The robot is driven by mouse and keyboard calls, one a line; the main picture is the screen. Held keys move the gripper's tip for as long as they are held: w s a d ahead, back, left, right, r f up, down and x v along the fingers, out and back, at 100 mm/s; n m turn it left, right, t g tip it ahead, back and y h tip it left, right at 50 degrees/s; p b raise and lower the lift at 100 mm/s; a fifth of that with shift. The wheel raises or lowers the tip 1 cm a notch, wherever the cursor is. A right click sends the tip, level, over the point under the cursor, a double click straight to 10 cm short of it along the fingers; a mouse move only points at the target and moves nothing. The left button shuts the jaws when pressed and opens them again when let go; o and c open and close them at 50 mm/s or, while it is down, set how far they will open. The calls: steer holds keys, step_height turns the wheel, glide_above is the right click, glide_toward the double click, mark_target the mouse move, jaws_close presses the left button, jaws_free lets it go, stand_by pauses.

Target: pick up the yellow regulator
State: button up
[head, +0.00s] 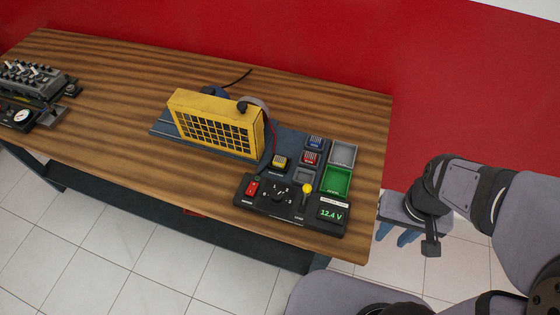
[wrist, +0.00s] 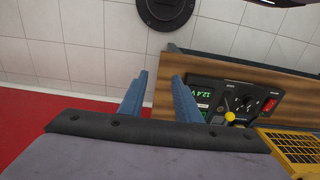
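The yellow regulator (head: 280,162) is a small block with a dark ribbed top. In the head view it sits on the dark blue base plate, just right of the big yellow grille and behind the control panel. I cannot make it out in the wrist view. My gripper (head: 398,234) hangs off the right end of the table, well away from the regulator. Its two blue fingers stand apart with nothing between them in the wrist view (wrist: 159,80).
A red block (head: 310,158) and a blue block (head: 315,142) stand right of the regulator. Beyond them are a grey tray (head: 343,153) and a green tray (head: 337,180). The control panel (head: 275,197) has a yellow-knobbed lever (head: 306,188). The tall yellow grille (head: 215,122) carries cables.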

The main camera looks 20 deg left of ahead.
steer(key=o, duration=0.4)
steer(key=shift+o, duration=0.2)
steer(key=shift+w, duration=0.1)
steer(key=b, duration=0.6)
glide_above(278, 162)
step_height(278, 162, down, 7)
steer(key=shift+w+r, duration=0.1)
steer(key=shift+r, duration=0.1)
steer(key=shift+f+p, duration=1.85)
steer(key=shift+f, duration=1.8)
